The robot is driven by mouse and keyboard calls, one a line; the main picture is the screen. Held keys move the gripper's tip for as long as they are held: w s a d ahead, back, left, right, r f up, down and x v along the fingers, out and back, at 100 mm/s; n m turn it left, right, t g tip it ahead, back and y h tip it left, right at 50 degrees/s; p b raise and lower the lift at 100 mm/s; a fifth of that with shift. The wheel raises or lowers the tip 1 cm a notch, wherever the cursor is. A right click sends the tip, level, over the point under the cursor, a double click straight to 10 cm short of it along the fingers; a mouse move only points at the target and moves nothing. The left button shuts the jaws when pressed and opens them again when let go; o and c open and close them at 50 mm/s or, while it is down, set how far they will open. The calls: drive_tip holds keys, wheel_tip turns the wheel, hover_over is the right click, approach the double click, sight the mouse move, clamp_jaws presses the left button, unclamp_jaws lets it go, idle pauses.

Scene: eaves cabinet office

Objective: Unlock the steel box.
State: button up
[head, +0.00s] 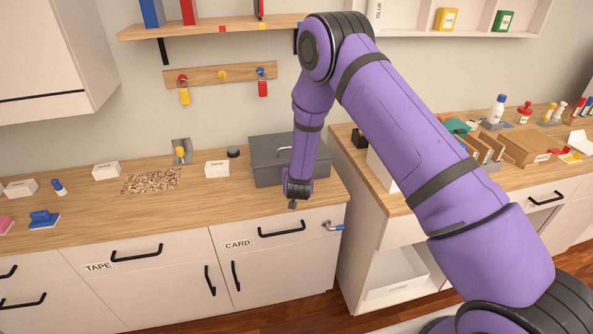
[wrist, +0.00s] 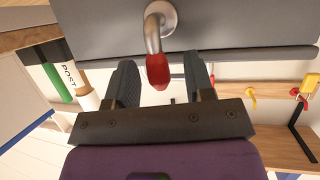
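The grey steel box (head: 262,160) stands at the right end of the wooden counter, lid down, partly hidden behind my arm. In the wrist view a grey face, apparently the box (wrist: 100,32), fills the top. A bent metal lever with a red tip (wrist: 157,72) sticks out of it. My gripper (wrist: 162,82) is open, one dark finger on each side of the red tip, with visible gaps and no clear contact. In the head view my gripper (head: 293,198) is low in front of the box; its fingers are mostly hidden.
A wall rail (head: 222,75) carries coloured pegs with a yellow tag (head: 184,96) and a red tag (head: 262,88).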

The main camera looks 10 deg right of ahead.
drive_tip(key=v, duration=1)
drive_tip(key=shift+s+r, duration=0.2)
drive_tip(key=shift+s, duration=0.15)
drive_tip(key=shift+r, duration=0.1)
drive_tip(key=s+d+r+g+y, duration=0.1)
drive_tip(key=s+r, duration=0.2)
drive_tip(key=r, duration=0.6)
drive_tip(key=s+d+r+n+g+y, duration=0.1)
drive_tip(key=s+d+r+y, duration=0.1)
drive_tip(key=r, duration=0.6)
drive_tip(key=s+d+r+g+y, duration=0.1)
drive_tip(key=s+r+g, duration=0.15)
drive_tip(key=r, duration=0.65)
drive_tip(key=s+d+r+g, duration=0.1)
drive_tip(key=s+d+r, duration=0.2)
drive_tip(key=s, duration=0.7)
drive_tip(key=s+d+r+g, duration=0.1)
drive_tip(key=s+d+r, duration=0.2)
drive_tip(key=s, duration=0.7)
drive_tip(key=s+d+r+n+g+h, duration=0.1)
drive_tip(key=s+d+r, duration=0.2)
drive_tip(key=s, duration=0.8)
wheel_tip(320, 180, up, 3)
drive_tip(key=shift+f+g, duration=0.2)
drive_tip(key=shift+g, duration=0.15)
